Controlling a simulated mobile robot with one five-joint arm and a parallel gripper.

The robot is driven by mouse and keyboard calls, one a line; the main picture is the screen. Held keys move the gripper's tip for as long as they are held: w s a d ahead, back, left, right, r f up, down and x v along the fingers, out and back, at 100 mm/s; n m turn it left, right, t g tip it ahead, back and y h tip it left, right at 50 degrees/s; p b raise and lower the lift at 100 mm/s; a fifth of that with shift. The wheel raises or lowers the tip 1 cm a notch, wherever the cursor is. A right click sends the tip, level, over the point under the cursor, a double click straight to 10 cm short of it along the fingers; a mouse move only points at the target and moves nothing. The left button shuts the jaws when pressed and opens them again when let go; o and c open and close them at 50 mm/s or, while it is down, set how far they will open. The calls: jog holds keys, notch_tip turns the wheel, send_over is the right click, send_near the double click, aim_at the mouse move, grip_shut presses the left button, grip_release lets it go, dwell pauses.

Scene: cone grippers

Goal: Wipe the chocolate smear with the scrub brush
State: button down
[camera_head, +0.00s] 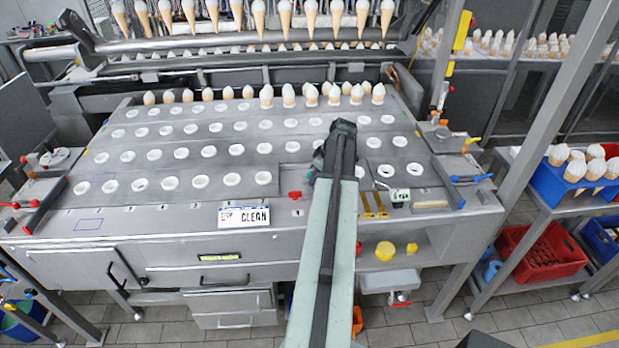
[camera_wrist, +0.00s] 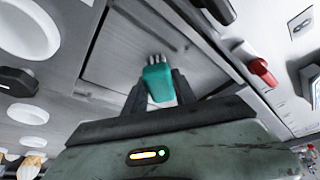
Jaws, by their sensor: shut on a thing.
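My gripper (camera_wrist: 157,88) shows in the wrist view with its two dark fingers shut on a teal scrub brush (camera_wrist: 159,80). The brush's pale bristles point away from the gripper, toward a grey metal panel (camera_wrist: 125,50). I cannot tell whether the bristles touch the panel. In the head view my arm reaches over the right part of the machine's grey deck (camera_head: 235,165), and its own links hide most of the gripper and the brush. I cannot make out the chocolate smear in either view.
Rows of white-rimmed holes cover the deck, with cones (camera_head: 310,95) standing along its back. A red knob (camera_wrist: 262,72) lies right of the gripper in the wrist view. A CLEAN sign (camera_head: 244,216), a yellow cup (camera_head: 385,251) and a red crate (camera_head: 540,253) are also in view.

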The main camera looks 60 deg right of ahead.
aim_at(307, 174)
jog(key=shift+s+d+f, duration=0.1)
jog(key=shift+s+d, duration=0.55)
jog(key=shift+s, duration=0.25)
jog(key=shift+s+d, duration=0.6)
jog(key=shift+s, duration=0.25)
jog(key=shift+w+d, duration=0.35)
jog(key=shift+d, duration=0.15)
jog(key=shift+w+a, duration=1.2)
jog(key=shift+w, duration=0.15)
jog(key=shift+w+a, duration=0.6)
jog(key=shift+w, duration=0.3)
jog(key=shift+w+a, duration=0.6)
jog(key=shift+w, duration=0.3)
jog(key=shift+w+a, duration=0.1)
jog(key=shift+w, duration=0.05)
jog(key=shift+w+d+f+b, duration=0.1)
jog(key=shift+w+d+b, duration=0.15)
jog(key=shift+d, duration=0.2)
jog(key=shift+s+d, duration=0.8)
jog(key=shift+s, duration=0.3)
jog(key=shift+s+d, duration=0.8)
jog(key=shift+s, duration=0.3)
jog(key=shift+s+d, duration=0.8)
jog(key=shift+s, duration=0.3)
jog(key=shift+r, duration=0.2)
